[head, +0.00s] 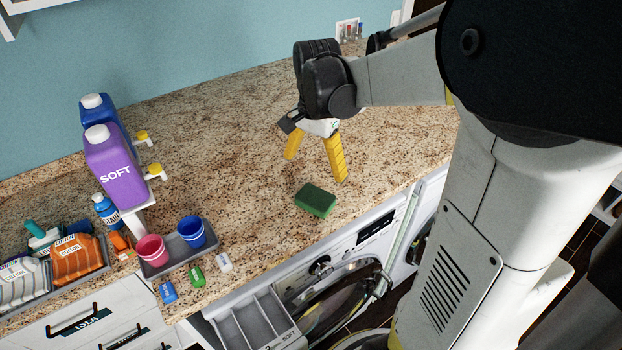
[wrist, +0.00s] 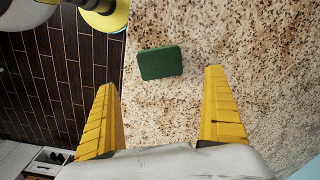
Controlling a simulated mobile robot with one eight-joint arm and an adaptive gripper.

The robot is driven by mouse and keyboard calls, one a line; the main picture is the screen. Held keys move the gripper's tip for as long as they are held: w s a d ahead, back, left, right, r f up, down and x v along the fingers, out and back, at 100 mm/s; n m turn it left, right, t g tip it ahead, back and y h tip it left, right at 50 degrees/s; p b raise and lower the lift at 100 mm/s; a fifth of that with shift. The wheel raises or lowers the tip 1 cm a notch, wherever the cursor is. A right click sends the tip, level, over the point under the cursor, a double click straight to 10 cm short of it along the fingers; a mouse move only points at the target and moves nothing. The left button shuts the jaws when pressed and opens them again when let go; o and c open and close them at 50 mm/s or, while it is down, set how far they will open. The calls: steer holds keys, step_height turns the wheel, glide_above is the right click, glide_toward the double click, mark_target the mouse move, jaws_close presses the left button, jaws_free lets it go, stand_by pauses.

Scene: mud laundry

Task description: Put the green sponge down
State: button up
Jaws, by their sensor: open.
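The green sponge (head: 316,200) lies flat on the granite countertop close to its front edge, above the washing machine. It also shows in the wrist view (wrist: 160,63), beyond and between the lines of my fingers, with bare counter around it. My gripper (head: 317,168) has yellow fingers spread apart and is open and empty. It is above the counter, just behind the sponge in the head view. The fingers do not touch the sponge. In the wrist view both fingertips (wrist: 160,78) are clear, with nothing held between them.
On the left stand a purple SOFT bottle (head: 115,170), a blue bottle, and a tray with a pink cup (head: 152,250) and a blue cup (head: 191,232). Several small coloured items lie before it. An open drawer (head: 255,322) sits below. The counter's middle is clear.

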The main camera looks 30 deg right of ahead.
steer(key=s+a+r+n+t, duration=0.4)
steer(key=s+a+n+t, duration=0.3)
steer(key=s+a+n, duration=0.3)
steer(key=a+n, duration=0.3)
steer(key=shift+s+r, duration=0.15)
steer(key=shift+s, duration=0.1)
